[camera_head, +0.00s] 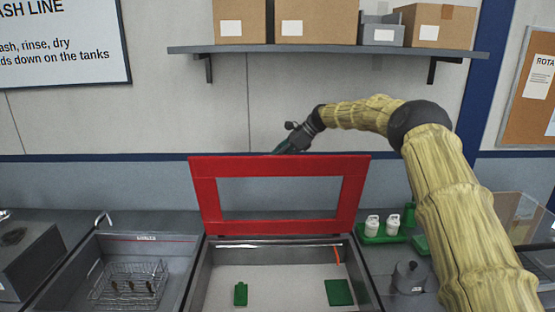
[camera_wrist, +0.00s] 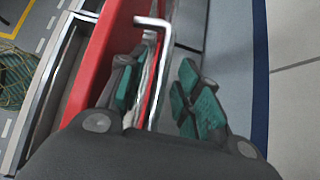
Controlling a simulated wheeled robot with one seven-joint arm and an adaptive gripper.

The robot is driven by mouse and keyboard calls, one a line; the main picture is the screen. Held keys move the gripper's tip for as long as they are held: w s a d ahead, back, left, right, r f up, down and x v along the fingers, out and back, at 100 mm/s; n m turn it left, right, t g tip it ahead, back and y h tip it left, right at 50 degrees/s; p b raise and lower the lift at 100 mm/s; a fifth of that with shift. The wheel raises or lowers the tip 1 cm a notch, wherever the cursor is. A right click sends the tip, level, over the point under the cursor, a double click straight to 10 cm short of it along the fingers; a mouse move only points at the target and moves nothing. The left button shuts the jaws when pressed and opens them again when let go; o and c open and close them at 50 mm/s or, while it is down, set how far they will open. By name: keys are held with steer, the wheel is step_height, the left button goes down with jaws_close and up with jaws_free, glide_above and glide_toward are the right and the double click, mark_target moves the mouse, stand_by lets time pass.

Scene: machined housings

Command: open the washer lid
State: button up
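The washer lid (camera_head: 280,223) is a red frame with a window. It stands raised, nearly upright, at the back edge of the open washer tank (camera_head: 205,275). My gripper (camera_head: 287,148) is at the lid's top edge, its fingertips partly hidden behind it. In the wrist view, my gripper (camera_wrist: 157,78) has its green-padded fingers apart. A bent, pale metal handle (camera_wrist: 154,22) runs between them, beside the red lid (camera_wrist: 92,62). Whether either finger touches the handle is unclear.
A tank with a wire basket (camera_head: 128,288) is at the left. White bottles in a green tray (camera_head: 378,238) stand right of the lid. A shelf (camera_head: 330,50) with boxes hangs above. Green pieces (camera_head: 339,292) lie in the washer.

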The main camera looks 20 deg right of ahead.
steer(key=v, duration=1.1)
steer(key=shift+d, duration=0.4)
steer(key=shift+r, duration=0.1)
